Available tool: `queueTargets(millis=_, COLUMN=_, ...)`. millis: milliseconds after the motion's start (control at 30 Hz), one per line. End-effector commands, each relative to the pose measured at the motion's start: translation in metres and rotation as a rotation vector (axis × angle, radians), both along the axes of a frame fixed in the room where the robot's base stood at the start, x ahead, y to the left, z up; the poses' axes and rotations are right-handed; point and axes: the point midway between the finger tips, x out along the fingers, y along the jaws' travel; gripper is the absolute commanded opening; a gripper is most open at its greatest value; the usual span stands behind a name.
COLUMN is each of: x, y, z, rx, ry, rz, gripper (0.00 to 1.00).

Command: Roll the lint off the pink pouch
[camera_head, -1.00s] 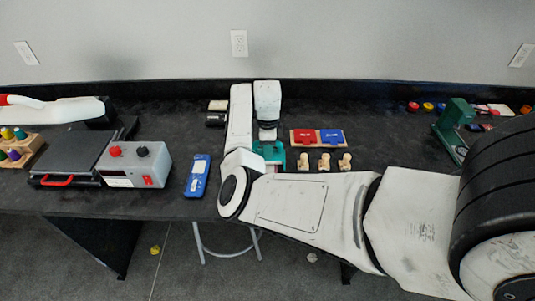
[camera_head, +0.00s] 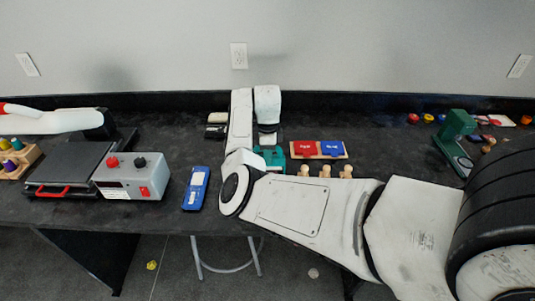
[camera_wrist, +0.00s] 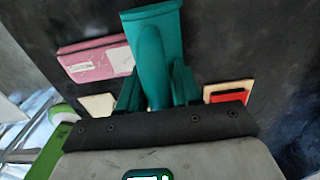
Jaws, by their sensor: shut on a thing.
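My gripper (camera_wrist: 158,92) has teal fingers shut around a teal tool (camera_wrist: 155,38) with a rounded handle and a wide flat part, seemingly the lint roller. The pink pouch (camera_wrist: 92,66) lies on the dark bench left of the tool in the wrist view, with a pale patch on it. The tool is close beside the pouch; I cannot tell whether they touch. In the head view my gripper (camera_head: 270,157) is partly behind my arm, and I cannot make out the pouch there. Lint is too small to tell.
A wooden board (camera_head: 291,150) with red and blue pieces and several wooden pegs (camera_head: 325,171) stand right of my gripper. A blue device (camera_head: 196,188) and a grey control box (camera_head: 132,180) are to the left. A green stand (camera_head: 458,135) is at the right.

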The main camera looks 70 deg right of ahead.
Motion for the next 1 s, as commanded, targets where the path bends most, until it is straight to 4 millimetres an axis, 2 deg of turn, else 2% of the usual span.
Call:
queueTargets(millis=100, x=0.0, y=0.0, z=0.014, rx=-0.001, ry=0.0, rz=0.0, gripper=0.0)
queueTargets(millis=633, x=0.0, y=0.0, z=0.063, rx=-0.001, ry=0.001, rz=0.0, gripper=0.0)
queueTargets(millis=733, x=0.0, y=0.0, z=0.068, rx=0.0, ry=0.001, rz=0.0, gripper=0.0)
queueTargets(millis=1000, x=0.0, y=0.0, z=0.067, rx=0.0, ry=0.0, rz=0.0, gripper=0.0)
